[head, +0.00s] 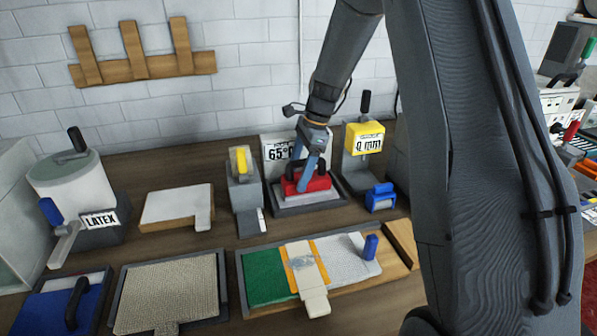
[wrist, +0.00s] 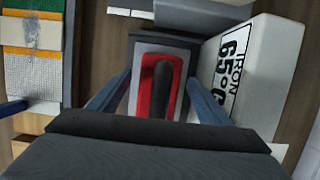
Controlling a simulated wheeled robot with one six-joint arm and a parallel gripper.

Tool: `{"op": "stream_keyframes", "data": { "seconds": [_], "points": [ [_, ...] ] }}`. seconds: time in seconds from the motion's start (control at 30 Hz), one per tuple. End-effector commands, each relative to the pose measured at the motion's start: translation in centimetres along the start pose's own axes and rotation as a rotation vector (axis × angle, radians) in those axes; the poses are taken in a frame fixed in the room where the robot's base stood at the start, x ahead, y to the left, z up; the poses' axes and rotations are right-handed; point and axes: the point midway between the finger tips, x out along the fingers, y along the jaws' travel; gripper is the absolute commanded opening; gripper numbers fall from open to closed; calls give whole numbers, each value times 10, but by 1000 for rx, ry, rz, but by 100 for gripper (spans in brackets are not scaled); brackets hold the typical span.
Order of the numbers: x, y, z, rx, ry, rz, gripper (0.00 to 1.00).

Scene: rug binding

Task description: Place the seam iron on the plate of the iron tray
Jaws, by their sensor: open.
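The seam iron (head: 316,184) is a red block with a black handle, which also shows in the wrist view (wrist: 158,92). It sits upright within the dark-rimmed iron tray (head: 312,208), over a light grey surface, in front of the 65°C sign. In the wrist view the tray's rim (wrist: 141,40) surrounds the iron. My gripper (head: 306,180) is over the iron, with its blue fingers apart on either side of the handle. In the wrist view my gripper (wrist: 157,92) shows gaps between both fingers and the handle. The iron's underside is hidden.
The white IRON 65°C sign (wrist: 243,70) stands close beside the tray. A yellow-headed device (head: 364,138) and a blue roller (head: 380,197) are to the right. A grey stand with a yellow top (head: 243,182) is to the left. A strip board (head: 265,275) lies in front.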

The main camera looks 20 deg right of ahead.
Motion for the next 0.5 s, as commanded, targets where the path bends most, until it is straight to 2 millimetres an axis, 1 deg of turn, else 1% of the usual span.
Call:
{"op": "stream_keyframes", "data": {
  "seconds": [0.17, 0.27, 0.5],
  "points": [
    [-15, -2, 0, -1, 1, -4, 72],
    [-32, -2, 0, 0, 1, -6, 72],
    [-82, -2, -1, 0, 1, -5, 72]
  ]
}}
